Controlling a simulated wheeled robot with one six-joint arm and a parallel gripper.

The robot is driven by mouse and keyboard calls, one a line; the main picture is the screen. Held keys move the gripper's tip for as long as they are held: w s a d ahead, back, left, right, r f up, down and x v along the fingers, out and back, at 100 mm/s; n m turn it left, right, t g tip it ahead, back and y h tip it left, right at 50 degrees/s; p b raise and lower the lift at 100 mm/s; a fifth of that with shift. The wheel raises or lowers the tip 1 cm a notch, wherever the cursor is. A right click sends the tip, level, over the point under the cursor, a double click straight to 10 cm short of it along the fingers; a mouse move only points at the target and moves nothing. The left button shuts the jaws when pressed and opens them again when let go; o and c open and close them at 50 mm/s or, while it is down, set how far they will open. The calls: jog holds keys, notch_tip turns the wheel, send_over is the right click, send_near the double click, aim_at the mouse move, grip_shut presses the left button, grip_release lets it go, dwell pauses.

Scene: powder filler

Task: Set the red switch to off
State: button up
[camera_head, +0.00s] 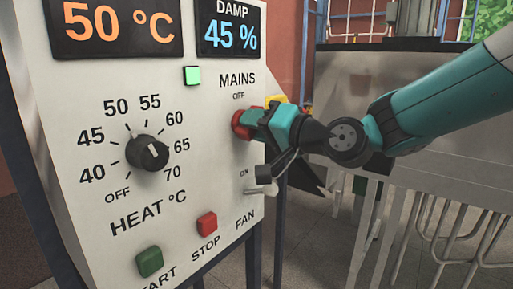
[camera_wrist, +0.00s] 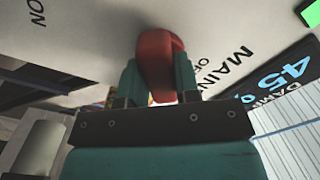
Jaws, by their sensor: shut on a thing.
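The red switch (camera_head: 242,124) is on the right side of the pale panel, below the MAINS and OFF labels and above the ON label. My gripper (camera_head: 262,122) reaches it from the right and hides much of it. In the wrist view the red switch (camera_wrist: 158,55) is a rounded handle between the two teal fingers of my gripper (camera_wrist: 157,82), which are shut on it. The OFF label (camera_wrist: 206,140) is partly cut off there. I cannot tell exactly which way the handle points.
The panel has a black heat knob (camera_head: 148,152), a lit green lamp (camera_head: 192,75), a green button (camera_head: 149,261), a red stop button (camera_head: 207,223) and a fan lever (camera_head: 262,188) below the switch. A grey metal tank (camera_head: 345,85) stands behind my arm.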

jog(key=n+b, duration=0.2)
jog(key=b, duration=0.1)
jog(key=n+b, duration=0.2)
jog(key=b, duration=0.1)
jog(key=n+b, duration=0.2)
jog(key=b, duration=0.1)
jog(key=shift+f+b, duration=0.4)
jog(key=n+b, duration=0.4)
jog(key=shift+r+b, duration=0.2)
jog(key=shift+b, duration=0.2)
jog(key=shift+r, duration=0.1)
jog(key=o, duration=0.9)
jog(key=shift+r, duration=0.1)
jog(key=shift+b+v, duration=2.15)
jog(key=shift+v, duration=6.6)
